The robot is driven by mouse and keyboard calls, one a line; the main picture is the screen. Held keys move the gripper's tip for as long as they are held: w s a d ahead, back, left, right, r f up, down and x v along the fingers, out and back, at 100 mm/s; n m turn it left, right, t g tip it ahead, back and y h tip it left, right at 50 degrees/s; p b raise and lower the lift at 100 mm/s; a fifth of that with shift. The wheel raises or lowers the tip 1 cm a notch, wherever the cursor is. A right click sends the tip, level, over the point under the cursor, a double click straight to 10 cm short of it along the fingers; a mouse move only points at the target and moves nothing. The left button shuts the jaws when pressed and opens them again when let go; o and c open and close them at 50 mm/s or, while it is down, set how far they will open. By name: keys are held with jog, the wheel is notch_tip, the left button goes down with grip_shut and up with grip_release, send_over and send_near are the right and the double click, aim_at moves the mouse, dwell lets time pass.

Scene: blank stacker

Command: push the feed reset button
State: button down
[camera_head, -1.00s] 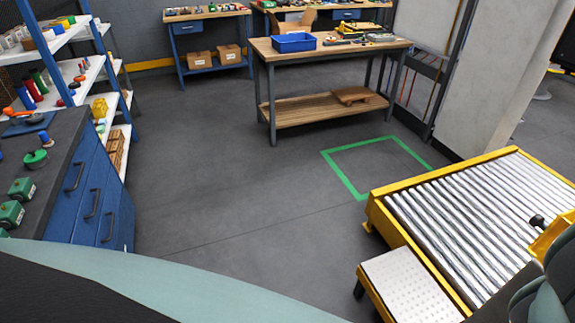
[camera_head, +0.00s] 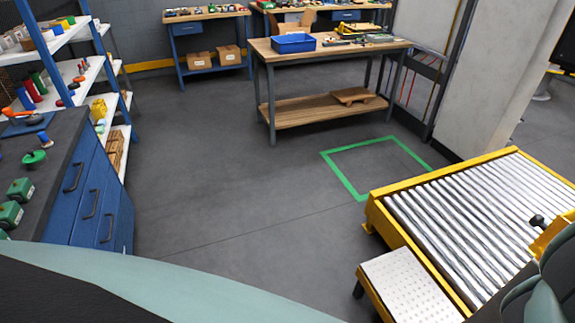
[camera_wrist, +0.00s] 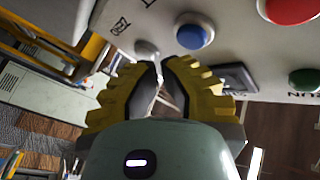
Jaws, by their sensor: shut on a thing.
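In the wrist view a pale control panel (camera_wrist: 235,50) appears upside down. It carries a whitish button (camera_wrist: 146,48), a blue button (camera_wrist: 191,34), a large red button (camera_wrist: 292,8) and a green button (camera_wrist: 305,80). Small pictograms sit near the whitish button. I cannot read which button is the feed reset. My gripper (camera_wrist: 158,70), with yellow ribbed fingers, is just below the whitish and blue buttons in the picture. Its jaws are closed on a thin pale thing that I cannot identify. Whether the fingertips touch a button is unclear.
In the head view a yellow-framed roller conveyor (camera_head: 378,222) stands at the right. A blue drawer cabinet (camera_head: 85,205) and shelving (camera_head: 85,88) are at the left. A workbench (camera_head: 345,52) stands farther back. The grey floor between is clear, with a green taped square (camera_head: 342,177).

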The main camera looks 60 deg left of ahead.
jog(key=s, duration=0.2)
jog(key=s+a, duration=0.1)
jog(key=s, duration=0.1)
jog(key=shift+s+a, duration=0.1)
jog(key=shift+s, duration=0.2)
dwell(0.6)
